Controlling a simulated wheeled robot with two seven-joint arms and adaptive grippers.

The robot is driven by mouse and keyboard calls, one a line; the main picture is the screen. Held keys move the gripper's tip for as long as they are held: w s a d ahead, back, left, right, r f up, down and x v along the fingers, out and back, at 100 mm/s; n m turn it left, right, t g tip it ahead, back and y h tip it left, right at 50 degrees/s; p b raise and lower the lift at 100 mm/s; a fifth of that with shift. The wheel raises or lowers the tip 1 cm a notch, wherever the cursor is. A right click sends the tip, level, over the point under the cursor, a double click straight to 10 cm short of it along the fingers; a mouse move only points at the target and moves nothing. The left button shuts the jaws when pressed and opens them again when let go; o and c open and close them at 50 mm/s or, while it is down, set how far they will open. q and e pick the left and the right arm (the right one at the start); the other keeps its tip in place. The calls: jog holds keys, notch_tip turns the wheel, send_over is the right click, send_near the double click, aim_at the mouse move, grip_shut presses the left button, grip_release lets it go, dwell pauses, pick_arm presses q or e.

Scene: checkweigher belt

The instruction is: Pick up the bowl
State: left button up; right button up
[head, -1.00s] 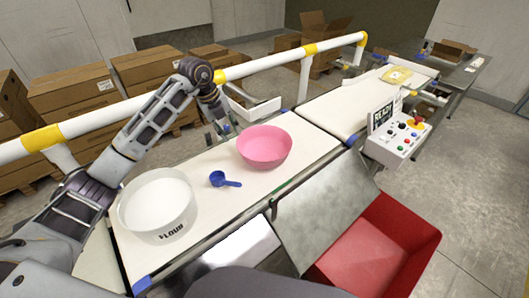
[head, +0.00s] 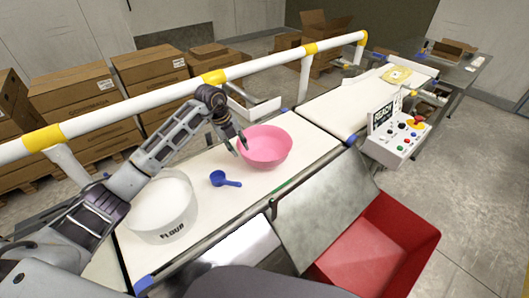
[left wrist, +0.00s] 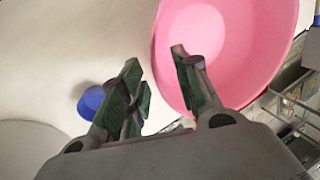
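The pink bowl (head: 266,148) stands upright on the white belt, and it fills the upper right of the left wrist view (left wrist: 240,45). My left gripper (head: 242,143) is at the bowl's left rim in the head view. In the left wrist view my left gripper (left wrist: 162,80) is open, with one finger over the pink bowl and the other outside it, over the belt. The near rim lies between the fingers; I cannot tell whether they touch it. My right gripper is not in view.
A blue scoop (head: 225,180) and a clear flour tub (head: 160,208) stand on the belt (head: 205,215) left of the bowl. A white and yellow rail (head: 130,107) runs behind. A control box (head: 397,140) and a red bin (head: 380,245) are at the right.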

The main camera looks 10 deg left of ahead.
aim_at(243, 155)
pick_arm(q)
jog(key=shift+d+f, duration=0.2)
jog(key=shift+f, duration=0.2)
jog(key=x, duration=0.2)
jog(key=p+x, duration=0.1)
jog(key=shift+s+d+f, duration=0.1)
jog(key=shift+s+f, duration=0.15)
jog(key=shift+s, duration=0.05)
jog(key=shift+w+d+f, duration=0.1)
jog(key=shift+f, duration=0.25)
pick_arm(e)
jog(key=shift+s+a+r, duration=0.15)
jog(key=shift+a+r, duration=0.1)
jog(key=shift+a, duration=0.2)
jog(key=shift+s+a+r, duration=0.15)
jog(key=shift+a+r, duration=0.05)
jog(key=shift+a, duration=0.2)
pick_arm(q)
jog(key=c, duration=0.7)
grip_shut()
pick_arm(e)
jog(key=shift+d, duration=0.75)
